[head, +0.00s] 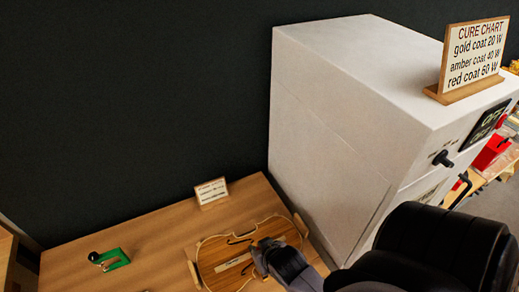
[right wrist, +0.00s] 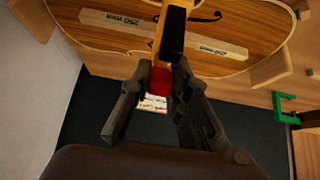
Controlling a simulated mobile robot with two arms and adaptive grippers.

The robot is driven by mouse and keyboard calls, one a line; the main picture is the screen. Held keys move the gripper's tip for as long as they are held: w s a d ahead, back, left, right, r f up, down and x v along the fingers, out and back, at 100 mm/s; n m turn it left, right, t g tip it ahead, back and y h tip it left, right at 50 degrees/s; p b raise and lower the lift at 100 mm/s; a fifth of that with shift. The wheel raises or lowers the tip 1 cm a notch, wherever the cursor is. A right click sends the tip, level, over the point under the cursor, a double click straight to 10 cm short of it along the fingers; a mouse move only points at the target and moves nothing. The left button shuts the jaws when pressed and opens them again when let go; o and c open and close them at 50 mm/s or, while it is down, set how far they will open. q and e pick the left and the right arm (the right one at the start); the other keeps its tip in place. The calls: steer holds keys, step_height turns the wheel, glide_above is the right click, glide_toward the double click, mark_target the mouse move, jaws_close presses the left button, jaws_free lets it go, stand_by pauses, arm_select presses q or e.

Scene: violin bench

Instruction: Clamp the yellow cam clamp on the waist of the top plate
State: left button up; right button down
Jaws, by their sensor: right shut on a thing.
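The top plate (head: 215,262) is a pale wooden violin plate with f-holes, lying on the bench. It also shows across the top of the right wrist view (right wrist: 100,45). My right gripper (head: 262,248) is over the plate's right part in the head view. In the right wrist view my right gripper (right wrist: 152,92) is shut on the yellow cam clamp (right wrist: 161,48), which has a yellow bar, a black block and a red part between the fingers. The clamp overlaps the plate's edge; I cannot tell whether it touches. The clamp is hidden in the head view. My left gripper is out of view.
A small sign (head: 211,191) stands behind the plate. Wooden blocks (head: 300,225) stand around the plate's edge. A large white cabinet (head: 340,120) bounds the right side.

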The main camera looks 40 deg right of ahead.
steer(key=c, duration=1.5)
jaws_free()
steer(key=shift+s+r, duration=0.1)
steer(key=v, duration=1.1)
steer(key=shift+s+a+r, duration=0.1)
steer(key=shift+s+r, duration=0.05)
steer(key=shift+r, duration=0.15)
